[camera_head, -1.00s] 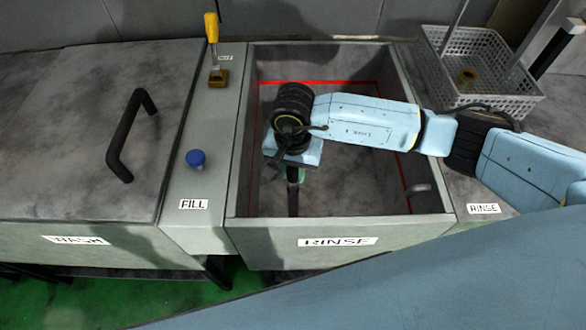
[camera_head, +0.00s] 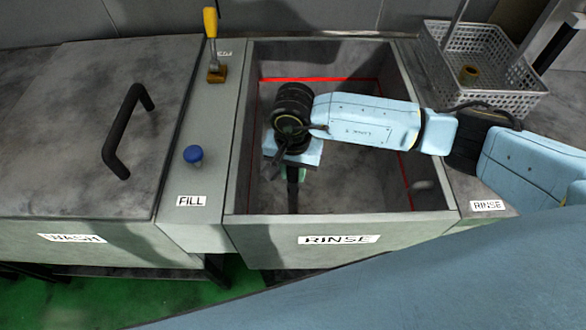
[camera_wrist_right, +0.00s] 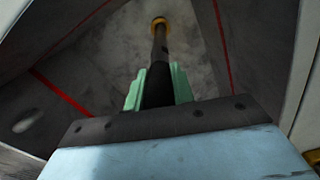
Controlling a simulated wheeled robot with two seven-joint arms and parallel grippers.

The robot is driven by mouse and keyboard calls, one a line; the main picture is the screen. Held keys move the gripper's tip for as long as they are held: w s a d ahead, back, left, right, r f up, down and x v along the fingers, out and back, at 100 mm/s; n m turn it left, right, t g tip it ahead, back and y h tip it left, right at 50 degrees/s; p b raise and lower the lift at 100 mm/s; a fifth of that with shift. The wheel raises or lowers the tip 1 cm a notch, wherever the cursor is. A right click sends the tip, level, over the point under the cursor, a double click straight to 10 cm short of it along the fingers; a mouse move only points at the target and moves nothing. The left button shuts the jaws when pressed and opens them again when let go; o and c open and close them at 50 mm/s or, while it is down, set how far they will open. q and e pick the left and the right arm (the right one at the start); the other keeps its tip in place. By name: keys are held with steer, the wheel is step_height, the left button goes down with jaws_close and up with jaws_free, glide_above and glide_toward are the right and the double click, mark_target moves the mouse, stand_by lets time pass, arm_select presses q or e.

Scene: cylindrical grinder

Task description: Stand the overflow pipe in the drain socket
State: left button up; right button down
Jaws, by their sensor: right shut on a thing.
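My right gripper (camera_head: 292,173) reaches down into the rinse tank and is shut on the dark overflow pipe (camera_head: 293,198). In the right wrist view, the green fingers (camera_wrist_right: 158,90) clasp the pipe (camera_wrist_right: 159,52) from both sides, and it points away toward the tank floor. A brass-yellow ring (camera_wrist_right: 160,21), which looks like the drain socket, shows at the pipe's far end. The pipe end overlaps the ring in this view; I cannot tell whether it is inside or above it. In the head view the socket is hidden. My left gripper is not in view.
The rinse tank's front wall (camera_head: 340,228) and side walls surround my gripper, with a red line inside. A wire basket (camera_head: 505,102) with a small brass piece (camera_head: 468,75) stands at right. A yellow-handled lever (camera_head: 212,45) and blue knob (camera_head: 193,155) stand at left.

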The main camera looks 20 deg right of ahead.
steer(key=shift+f+b, duration=0.45)
steer(key=c, duration=1.1)
jaws_free()
steer(key=shift+o, duration=0.4)
steer(key=o, duration=0.4)
steer(key=shift+r+p, duration=2.7)
steer(key=shift+r, duration=2.35)
